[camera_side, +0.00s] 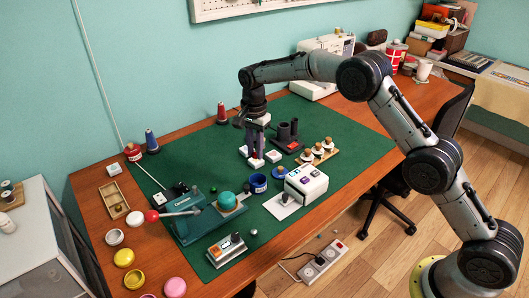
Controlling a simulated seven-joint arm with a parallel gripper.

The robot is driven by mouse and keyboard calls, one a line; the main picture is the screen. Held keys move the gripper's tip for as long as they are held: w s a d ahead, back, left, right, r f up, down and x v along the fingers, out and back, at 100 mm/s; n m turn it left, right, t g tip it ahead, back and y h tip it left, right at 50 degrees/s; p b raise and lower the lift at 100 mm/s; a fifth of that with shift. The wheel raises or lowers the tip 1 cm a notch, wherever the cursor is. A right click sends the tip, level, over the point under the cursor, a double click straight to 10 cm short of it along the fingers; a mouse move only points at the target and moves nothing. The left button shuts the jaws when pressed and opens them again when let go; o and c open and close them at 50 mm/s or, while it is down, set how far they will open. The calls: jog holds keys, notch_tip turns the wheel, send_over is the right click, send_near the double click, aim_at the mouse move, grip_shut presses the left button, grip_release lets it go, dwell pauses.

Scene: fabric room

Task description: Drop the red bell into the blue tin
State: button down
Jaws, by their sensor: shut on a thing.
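My gripper (256,157) points down over the green mat, behind the blue tin (258,183) and a little to its left. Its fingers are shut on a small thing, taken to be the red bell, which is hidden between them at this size. The blue tin is a short, open, round can standing on the mat. My gripper is apart from the tin. A small green ball (213,190) and a small silver ball (253,232) lie on the mat, like little bells.
A white device (306,183) stands close to the right of the tin. A teal ball (227,200) on a stand and a teal machine (190,213) are to its left. A dark holder (287,135) and a wooden rack of jars (318,155) stand behind right.

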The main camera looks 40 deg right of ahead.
jog(key=shift+w+d+f, duration=0.1)
jog(key=shift+d+f, duration=0.1)
jog(key=shift+f, duration=1.3)
jog(key=shift+w+d+f, duration=0.1)
jog(key=shift+d+f, duration=0.15)
jog(key=shift+f, duration=1.25)
jog(key=shift+w+d+f, duration=0.1)
jog(key=shift+d+f, duration=0.1)
jog(key=shift+f, duration=1.3)
jog(key=c, duration=0.7)
grip_release()
jog(key=shift+o, duration=0.2)
